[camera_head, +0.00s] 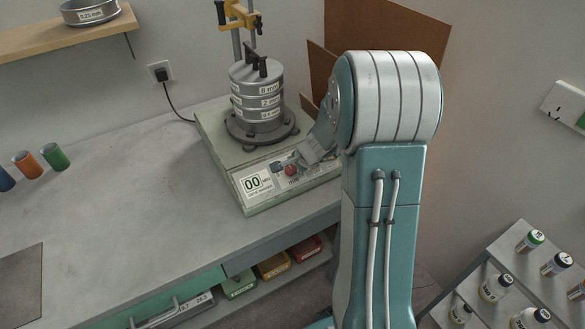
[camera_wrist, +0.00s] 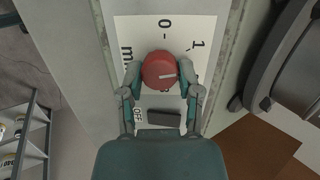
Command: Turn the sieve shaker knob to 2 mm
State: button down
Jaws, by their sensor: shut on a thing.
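The sieve shaker (camera_head: 220,150) stands on the bench with a stack of sieves labelled 8 mm, 2 mm and a third size.
A dark switch (camera_wrist: 164,118) marked OFF sits beside the knob, close to my gripper. Brown boards (camera_head: 385,40) lean behind the shaker. Coloured cups (camera_head: 54,157) stand at the bench's left. A rack of bottles (camera_head: 540,270) is at lower right. The bench middle is clear.

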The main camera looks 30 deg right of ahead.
jog(key=m, duration=0.4)
jog(key=shift+s+f+m+t, duration=0.1)
jog(key=shift+m+t, duration=0.6)
jog(key=shift+m, duration=1.5)
jog(key=shift+c, duration=1.5)
grip_release()
jog(key=v, duration=1.1)
jog(key=shift+s+r, duration=0.2)
jog(key=shift+r, duration=0.2)
jog(key=shift+a, duration=0.15)
